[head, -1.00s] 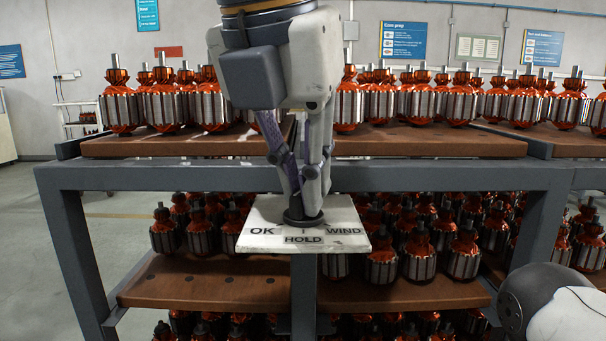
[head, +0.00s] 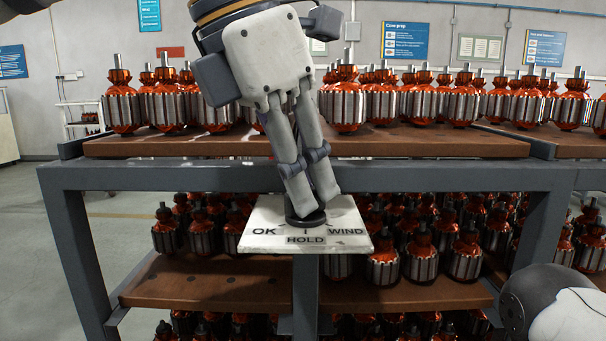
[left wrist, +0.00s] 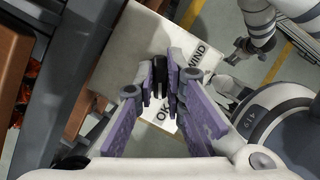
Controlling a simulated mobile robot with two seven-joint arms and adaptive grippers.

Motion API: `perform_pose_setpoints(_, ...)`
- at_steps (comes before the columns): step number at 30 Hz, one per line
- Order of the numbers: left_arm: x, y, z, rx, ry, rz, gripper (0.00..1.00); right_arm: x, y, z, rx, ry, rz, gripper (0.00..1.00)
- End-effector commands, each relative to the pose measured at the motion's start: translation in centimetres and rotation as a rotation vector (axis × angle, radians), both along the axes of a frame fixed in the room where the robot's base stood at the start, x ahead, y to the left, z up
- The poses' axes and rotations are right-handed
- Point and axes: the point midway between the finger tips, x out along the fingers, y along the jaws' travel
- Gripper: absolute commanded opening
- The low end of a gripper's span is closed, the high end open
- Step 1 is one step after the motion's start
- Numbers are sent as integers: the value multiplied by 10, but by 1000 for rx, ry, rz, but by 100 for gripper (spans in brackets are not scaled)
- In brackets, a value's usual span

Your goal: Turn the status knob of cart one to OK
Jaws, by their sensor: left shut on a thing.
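The status knob (head: 305,219) is a dark round knob on a white plate (head: 262,239) at the front of the cart. The plate reads OK at left, HOLD at front middle and WIND at right. My left gripper (head: 310,207) comes down from above and is shut on the knob. In the left wrist view the dark knob grip (left wrist: 160,74) stands between the purple-padded fingers (left wrist: 161,85). My right gripper (left wrist: 238,53) shows small in the left wrist view, away from the plate.
The cart's grey frame (head: 190,177) carries brown shelves (head: 200,288) with rows of copper-wound armatures (head: 422,256). More armatures stand on the top board (head: 430,144) behind my left gripper. Open floor lies to the left.

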Motion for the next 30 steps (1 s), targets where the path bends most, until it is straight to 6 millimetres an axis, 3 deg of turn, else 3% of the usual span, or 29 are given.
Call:
perform_pose_setpoints(15, 0, 0, 2, -2, -4, -15, 0, 0, 0, 0, 0, -2, 0, 83)
perform_pose_setpoints(16, 0, 0, 2, -2, -4, -16, 18, 0, 0, 0, 0, -2, 0, 83)
perform_pose_setpoints(18, 0, 0, 2, -2, -4, -15, 31, 0, 0, 0, 0, -2, 0, 83)
perform_pose_setpoints(30, 0, 0, 1, 0, -1, -15, 31, 0, 0, 0, 0, -1, 0, 83)
